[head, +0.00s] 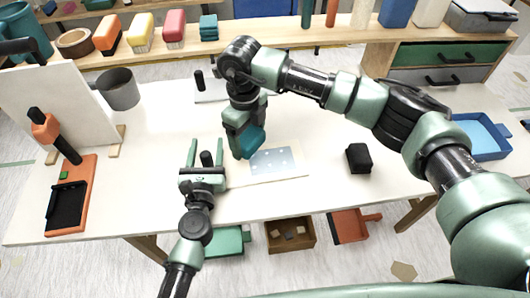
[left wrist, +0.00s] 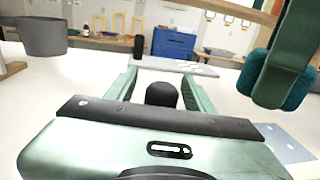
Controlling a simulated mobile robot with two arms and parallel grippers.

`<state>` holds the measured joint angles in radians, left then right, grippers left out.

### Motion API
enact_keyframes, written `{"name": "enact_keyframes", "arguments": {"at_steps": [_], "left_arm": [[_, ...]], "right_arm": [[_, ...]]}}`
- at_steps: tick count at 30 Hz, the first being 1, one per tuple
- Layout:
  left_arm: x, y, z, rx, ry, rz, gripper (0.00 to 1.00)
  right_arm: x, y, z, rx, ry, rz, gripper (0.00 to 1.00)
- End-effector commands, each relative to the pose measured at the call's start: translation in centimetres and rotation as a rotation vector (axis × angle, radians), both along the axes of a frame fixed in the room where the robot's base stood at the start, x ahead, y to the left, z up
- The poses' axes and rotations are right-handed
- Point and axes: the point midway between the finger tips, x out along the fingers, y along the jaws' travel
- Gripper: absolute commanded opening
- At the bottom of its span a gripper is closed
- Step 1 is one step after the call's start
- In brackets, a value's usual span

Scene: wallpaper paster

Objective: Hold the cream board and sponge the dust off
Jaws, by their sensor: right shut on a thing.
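The cream board (head: 239,176) lies flat near the table's front edge, with a pale blue-grey patch (head: 272,161) with light spots on its right part. The patch also shows in the left wrist view (left wrist: 288,146). A black knob (head: 207,159) stands at the board's left end. My left gripper (head: 205,150) is open, its fingers on either side of the knob with gaps in the left wrist view (left wrist: 157,85). My right gripper (head: 246,128) is shut on a teal sponge (head: 252,142), beside the patch's left edge. Whether the sponge touches the board I cannot tell.
Behind stands another pale plate (head: 214,91) with a black knob. A grey mug (head: 119,90) and a leaning white panel (head: 50,100) are on the left, near an orange tool (head: 78,190). A black block (head: 358,158) and a blue tray (head: 482,138) are on the right.

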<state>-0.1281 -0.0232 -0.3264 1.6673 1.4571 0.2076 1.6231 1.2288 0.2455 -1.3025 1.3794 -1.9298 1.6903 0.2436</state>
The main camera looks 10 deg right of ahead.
Motion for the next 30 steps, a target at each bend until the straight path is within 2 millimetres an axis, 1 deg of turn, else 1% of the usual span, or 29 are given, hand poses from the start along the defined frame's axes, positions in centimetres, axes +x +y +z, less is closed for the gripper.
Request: {"name": "enact_keyframes", "arguments": {"at_steps": [9,13,17,21,24,27,30], "left_arm": [[0.0,0.0,0.3,-0.002,-0.005,-0.001,0.54],[-1.1,0.1,0.2,0.0,-0.004,-0.001,0.54],[-3.5,0.4,0.2,0.001,-0.002,-0.001,0.54],[-6.7,0.8,0.1,0.001,-0.001,-0.002,0.54],[-8.6,1.0,0.1,0.003,-0.001,-0.002,0.54],[-10.2,1.2,0.1,0.002,-0.001,-0.002,0.54],[-11.2,1.3,0.2,0.0,-0.002,0.0,0.54]], "right_arm": [[0.0,0.0,0.0,0.0,0.0,0.0,0.35],[0.0,0.0,0.0,0.0,0.0,0.0,0.35],[0.0,0.0,0.0,0.0,0.0,0.0,0.35],[0.0,0.0,0.0,0.0,0.0,0.0,0.35],[0.0,0.0,0.0,0.0,0.0,0.0,0.35],[0.0,0.0,0.0,0.0,0.0,0.0,0.35],[0.0,0.0,0.0,0.0,0.0,0.0,0.35]]}}
